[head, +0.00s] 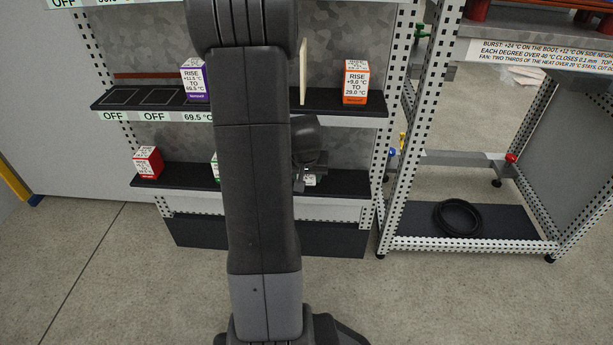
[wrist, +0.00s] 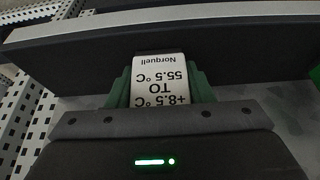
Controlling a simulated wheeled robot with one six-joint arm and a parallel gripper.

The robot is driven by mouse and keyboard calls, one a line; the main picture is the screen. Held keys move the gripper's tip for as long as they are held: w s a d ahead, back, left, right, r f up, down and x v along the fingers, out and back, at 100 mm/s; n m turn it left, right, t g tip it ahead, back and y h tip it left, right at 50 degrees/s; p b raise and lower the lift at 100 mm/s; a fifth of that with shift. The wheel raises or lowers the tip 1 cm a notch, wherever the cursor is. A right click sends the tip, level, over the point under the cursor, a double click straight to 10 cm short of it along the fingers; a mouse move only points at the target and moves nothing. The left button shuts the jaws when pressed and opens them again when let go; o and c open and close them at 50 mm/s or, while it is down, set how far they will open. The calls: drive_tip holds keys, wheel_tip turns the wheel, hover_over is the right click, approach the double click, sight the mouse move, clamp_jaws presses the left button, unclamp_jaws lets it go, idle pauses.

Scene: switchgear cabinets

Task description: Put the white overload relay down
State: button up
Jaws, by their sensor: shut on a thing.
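The white overload relay (wrist: 160,82) shows in the wrist view as a white face with upside-down text reading +8.5 °C to 55.5 °C. My gripper (wrist: 160,92) is shut on it, with green finger-like parts on both sides of it. A dark shelf-like band (wrist: 90,55) lies just beyond the relay; I cannot tell whether the relay touches it. In the head view my arm hides most of the gripper, which is low in front of the lower shelf (head: 185,181).
A red relay (head: 148,161) stands at the left of the lower shelf. A purple relay (head: 194,80) and an orange relay (head: 355,82) stand on the upper shelf (head: 325,104). An open frame with a black coil (head: 459,217) stands right.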

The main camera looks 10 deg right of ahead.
drive_tip(key=shift+f, duration=0.15)
drive_tip(key=o, duration=1.1)
drive_tip(key=p+v, duration=0.3)
drive_tip(key=v, duration=0.3)
drive_tip(key=shift+s+r, duration=0.1)
drive_tip(key=shift+r, duration=0.3)
drive_tip(key=shift+s+a+r, duration=0.1)
drive_tip(key=shift+s+r, duration=0.2)
drive_tip(key=shift+r, duration=0.15)
